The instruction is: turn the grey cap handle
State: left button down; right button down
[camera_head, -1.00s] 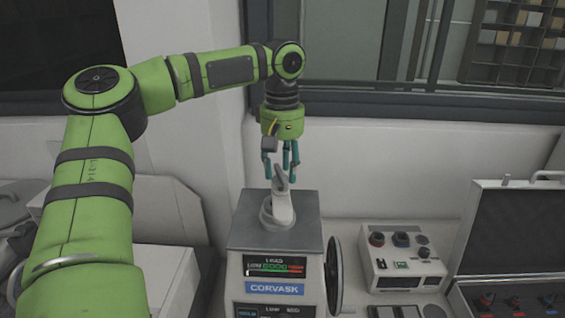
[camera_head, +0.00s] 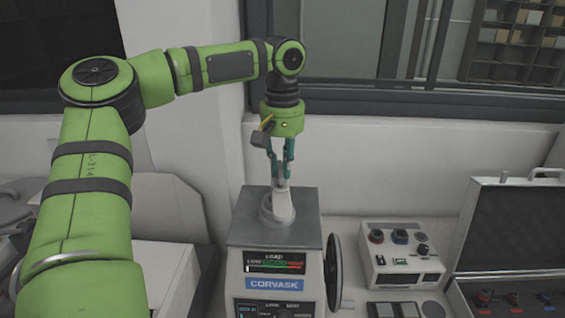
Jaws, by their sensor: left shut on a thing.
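The grey cap handle (camera_head: 279,205) stands on top of the mounting press (camera_head: 249,235), which has a CORVASK label and a small load display on its front. My left gripper (camera_head: 281,180) points straight down over the press, with its teal fingers closed around the upper part of the handle. The fingers hide most of the handle's top. The handle's light grey base still shows below the fingertips. My right gripper is not in view.
A black handwheel (camera_head: 334,275) is on the press's right side. A control box (camera_head: 402,258) with knobs stands to the right, beside an open case (camera_head: 510,235). A white wall and window frame lie close behind the press.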

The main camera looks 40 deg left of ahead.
pick_arm(q)
jog(key=m, duration=0.4)
jog(key=shift+m, duration=0.3)
jog(key=m, duration=0.4)
jog(key=shift+s+m, duration=0.15)
jog(key=shift+m, duration=0.15)
jog(key=m, duration=0.4)
jog(key=shift+s+m, duration=0.1)
jog(key=shift+m, duration=2.2)
jog(key=shift+s, duration=0.1)
